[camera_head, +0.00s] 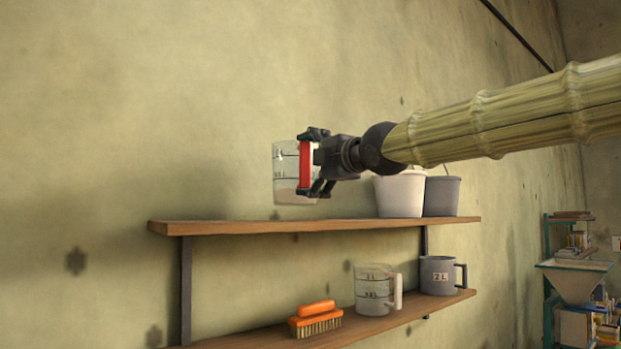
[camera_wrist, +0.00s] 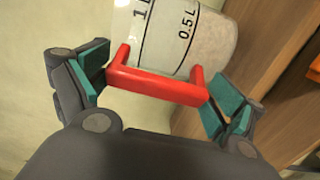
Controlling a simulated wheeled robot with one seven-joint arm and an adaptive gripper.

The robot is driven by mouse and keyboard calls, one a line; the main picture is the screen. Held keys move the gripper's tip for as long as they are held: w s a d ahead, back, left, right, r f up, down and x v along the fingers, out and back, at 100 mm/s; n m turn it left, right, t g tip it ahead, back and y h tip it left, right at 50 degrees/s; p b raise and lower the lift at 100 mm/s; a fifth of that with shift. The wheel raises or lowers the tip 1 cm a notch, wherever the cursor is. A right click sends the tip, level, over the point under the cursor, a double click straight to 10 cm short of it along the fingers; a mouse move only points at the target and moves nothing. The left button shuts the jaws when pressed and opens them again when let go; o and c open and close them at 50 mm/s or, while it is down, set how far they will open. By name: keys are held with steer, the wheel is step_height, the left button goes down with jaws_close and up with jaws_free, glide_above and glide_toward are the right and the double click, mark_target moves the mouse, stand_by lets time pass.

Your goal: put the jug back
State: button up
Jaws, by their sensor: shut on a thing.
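A clear measuring jug (camera_head: 286,174) with dark level marks and a red handle hangs in the air just above the upper wooden shelf (camera_head: 270,228), left of its middle. My gripper (camera_head: 311,168) comes from the right and is shut on the red handle. In the wrist view the jug (camera_wrist: 187,38) shows a 0.5 L mark, and my gripper (camera_wrist: 157,88) has its teal-padded fingers at both ends of the handle. The jug looks upright, with something pale low inside. A gap shows between its base and the shelf.
A white bucket (camera_head: 400,195) and a grey bucket (camera_head: 442,196) stand on the upper shelf's right part. The lower shelf holds an orange brush (camera_head: 316,321), a clear jug with a pale handle (camera_head: 373,290) and a grey 2 L jug (camera_head: 437,276). The upper shelf's left part is clear.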

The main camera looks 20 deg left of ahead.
mark_target(310, 182)
steer(key=f, duration=0.3)
steer(key=shift+a+p, duration=0.2)
steer(key=shift+p, duration=0.15)
steer(key=shift+d+f, duration=0.2)
steer(key=shift+f, duration=0.15)
steer(key=o, duration=0.7)
steer(key=shift+a, duration=0.1)
steer(key=shift+s+d, duration=0.15)
steer(key=shift+d, duration=0.1)
steer(key=b+v, duration=0.4)
steer(key=v, duration=0.7)
steer(key=shift+s+d, duration=0.15)
steer(key=shift+s, duration=0.1)
